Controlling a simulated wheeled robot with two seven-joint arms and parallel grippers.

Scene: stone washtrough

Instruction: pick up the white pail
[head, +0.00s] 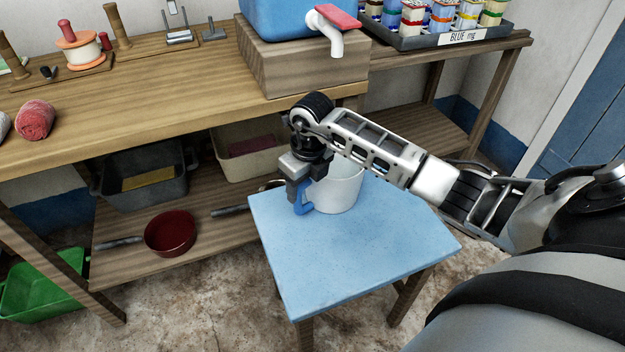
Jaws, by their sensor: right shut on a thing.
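The white pail (340,189) stands upright on the blue-topped small table (375,238), near its far edge. My right arm reaches in from the right, partly in front of the pail and hiding its upper part. My right gripper (301,205) points down at the pail's left side and is shut on it. A blue piece shows at the gripper's tip; I cannot tell whether it belongs to the gripper or the pail. I cannot see whether the pail is clear of the tabletop. My left gripper is not in view.
A wooden workbench (180,75) runs behind, with a blue tank (285,18) on a wooden block and a dark tray (440,38) of colored containers. Its lower shelf holds a dark red pan (170,233), a grey bin (148,190) and a cream bin (250,160). The table's front half is clear.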

